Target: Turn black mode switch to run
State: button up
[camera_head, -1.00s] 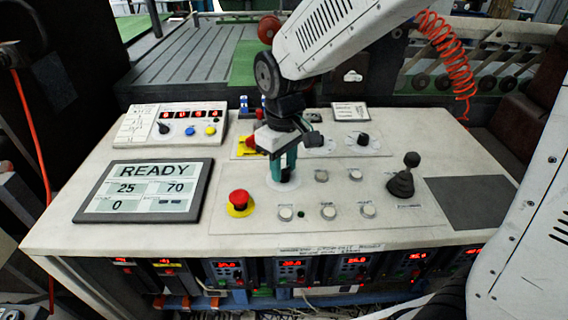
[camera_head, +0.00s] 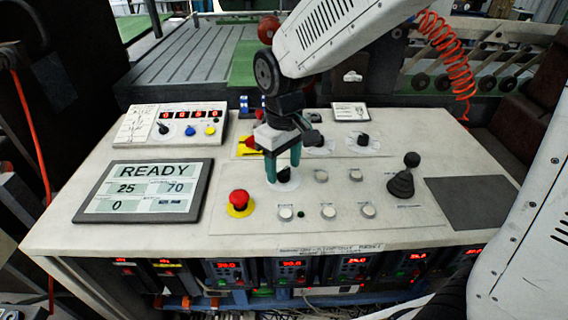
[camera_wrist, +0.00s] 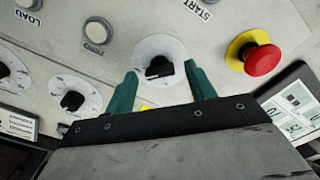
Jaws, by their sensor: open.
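The black mode switch (camera_wrist: 158,68) sits on a round white dial plate on the console. In the wrist view it lies between and just beyond my two green fingertips, with a gap on both sides. My gripper (camera_wrist: 162,82) is open and empty. In the head view my gripper (camera_head: 284,172) points down over the switch (camera_head: 284,175), whose knob shows between the fingers. The writing around the switch's dial is too small to read.
A red emergency button (camera_head: 239,198) on a yellow base stands left of the switch. White push buttons (camera_head: 328,212) lie in front. A black joystick (camera_head: 403,178) rises to the right. A screen reading READY (camera_head: 143,190) lies at left. Two other black knobs (camera_wrist: 72,101) are nearby.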

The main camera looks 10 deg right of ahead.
aim_at(284, 170)
notch_tip(284, 170, up, 8)
jog(key=shift+f, duration=0.25)
jog(key=shift+s, duration=0.1)
jog(key=s+d+r+m, duration=0.1)
jog(key=s+d+m, duration=0.2)
jog(key=s+d, duration=0.4)
jog(key=s+d+r+m+t, duration=0.1)
jog(key=s+d+m, duration=0.2)
jog(key=s+d, duration=0.5)
jog(key=s, duration=0.5)
jog(key=shift+r+m, duration=0.25)
jog(key=shift+m, duration=0.05)
dwell(0.9)
